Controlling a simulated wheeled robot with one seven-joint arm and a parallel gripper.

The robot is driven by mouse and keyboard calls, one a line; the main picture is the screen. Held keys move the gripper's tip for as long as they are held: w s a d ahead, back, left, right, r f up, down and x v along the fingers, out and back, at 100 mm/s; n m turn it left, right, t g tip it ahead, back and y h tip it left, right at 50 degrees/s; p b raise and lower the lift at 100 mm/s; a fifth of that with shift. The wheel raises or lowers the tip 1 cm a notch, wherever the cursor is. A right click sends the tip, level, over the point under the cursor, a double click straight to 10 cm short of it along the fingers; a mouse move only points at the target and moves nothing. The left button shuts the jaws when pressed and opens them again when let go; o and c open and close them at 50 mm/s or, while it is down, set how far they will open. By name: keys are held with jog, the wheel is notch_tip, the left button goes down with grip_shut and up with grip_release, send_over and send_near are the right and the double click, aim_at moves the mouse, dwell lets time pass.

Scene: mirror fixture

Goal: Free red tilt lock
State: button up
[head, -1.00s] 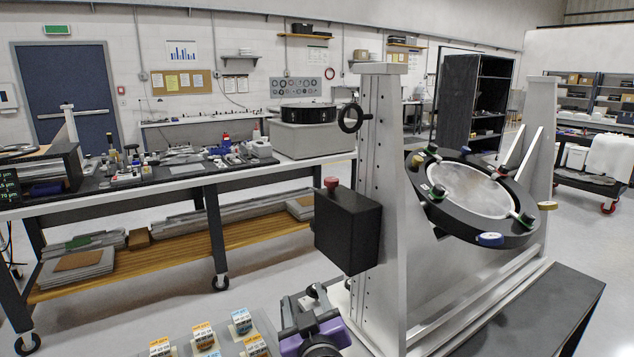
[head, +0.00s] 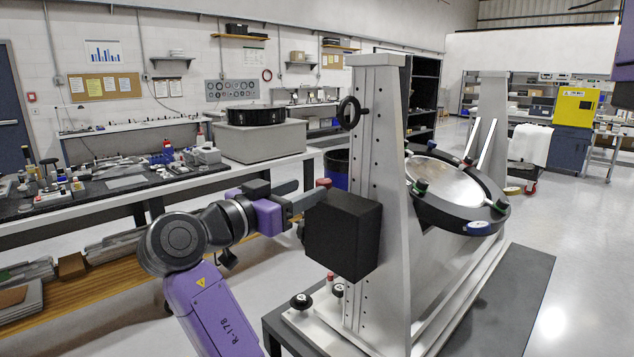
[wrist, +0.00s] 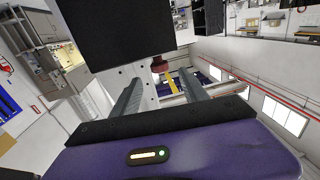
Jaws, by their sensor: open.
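The red tilt lock knob (head: 323,183) sits on top of the black box (head: 343,235) on the mirror fixture's upright (head: 372,150). My gripper (head: 308,193) is level with the knob, its fingers open and pointing at it from the left. In the wrist view the knob (wrist: 159,65) shows between the open fingers (wrist: 159,85), against the black box (wrist: 115,30). No contact is visible, and I cannot tell how far the fingertips reach past it. The round mirror (head: 450,183) in its black ring is tilted behind the upright.
A black handwheel (head: 351,113) is on the upright above the box. Black knobs (head: 301,300) stand on the fixture's base. Open floor lies right of the fixture.

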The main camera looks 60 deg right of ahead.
aim_at(318, 184)
jog(key=shift+s+d+p, duration=0.25)
jog(key=shift+d+p, duration=0.15)
jog(key=shift+d, duration=1.35)
jog(key=shift+s+d+p, duration=0.2)
jog(key=shift+d+p, duration=0.15)
jog(key=shift+d, duration=1.35)
grip_shut()
